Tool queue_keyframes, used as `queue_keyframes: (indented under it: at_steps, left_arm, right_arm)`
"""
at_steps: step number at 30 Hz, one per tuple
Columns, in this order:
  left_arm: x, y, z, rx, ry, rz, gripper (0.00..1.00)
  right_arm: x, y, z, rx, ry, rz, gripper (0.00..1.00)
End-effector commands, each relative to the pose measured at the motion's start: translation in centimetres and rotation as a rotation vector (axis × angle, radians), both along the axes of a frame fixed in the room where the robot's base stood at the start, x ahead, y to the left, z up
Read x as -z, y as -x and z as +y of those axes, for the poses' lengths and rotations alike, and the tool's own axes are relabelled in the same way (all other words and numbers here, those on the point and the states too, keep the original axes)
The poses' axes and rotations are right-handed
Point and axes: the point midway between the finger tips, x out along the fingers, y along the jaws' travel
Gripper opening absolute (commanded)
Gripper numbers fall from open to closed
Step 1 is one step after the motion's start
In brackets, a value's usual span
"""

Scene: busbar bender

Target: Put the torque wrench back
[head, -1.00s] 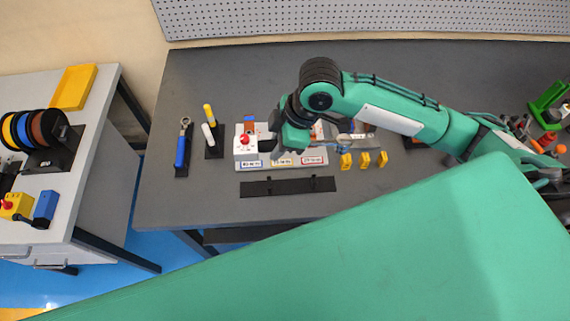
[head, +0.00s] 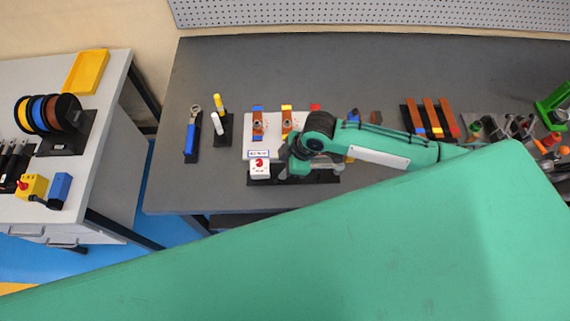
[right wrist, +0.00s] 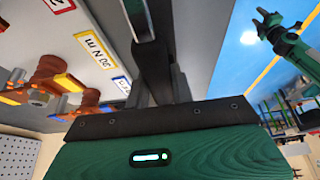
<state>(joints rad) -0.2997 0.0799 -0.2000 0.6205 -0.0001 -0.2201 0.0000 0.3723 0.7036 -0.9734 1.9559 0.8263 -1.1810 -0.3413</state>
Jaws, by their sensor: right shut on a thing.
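In the head view my right gripper (head: 286,172) is low at the front of the bench, over a black rack (head: 262,182). It is shut on the torque wrench (head: 322,177), whose grey length shows to its right along the rack; the hand and forearm hide much of it. I cannot tell whether the wrench rests in the rack. A white block with a red top (head: 260,168) sits directly left of the gripper. In the right wrist view dark fingers (right wrist: 160,85) rise before a dark, grey-edged bar. My left gripper (right wrist: 280,22) shows there with jaws apart, over the blue floor.
A pale fixture board (head: 252,142) with copper bars and torque labels lies behind the rack. A blue-handled tool (head: 190,135) and a small stand (head: 222,125) are to its left. Copper strips (head: 430,115) lie right. The bench back is clear.

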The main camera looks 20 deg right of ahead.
Motion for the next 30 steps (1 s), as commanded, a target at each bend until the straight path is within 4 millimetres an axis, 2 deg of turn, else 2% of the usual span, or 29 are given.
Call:
queue_keyframes:
  at_steps: [21, 22, 24, 30]
  left_arm:
    - [0.1, 0.0, 0.0, 0.000, 0.000, 0.000, 0.42]
    - [0.1, 0.0, 0.0, 0.000, 0.000, 0.000, 0.42]
    - [0.1, 0.0, 0.0, 0.000, 0.000, 0.000, 0.42]
    - [0.2, 0.0, 0.0, 0.000, 0.000, 0.000, 0.42]
  right_arm:
    - [1.1, 0.0, 0.0, -0.001, 0.000, -0.002, 0.00]
    - [1.2, 0.0, 0.0, -0.001, 0.000, 0.000, 0.29]
    - [1.2, 0.0, 0.0, -0.001, 0.000, 0.000, 0.43]
    - [1.1, 0.0, 0.0, -0.001, 0.000, 0.000, 0.45]
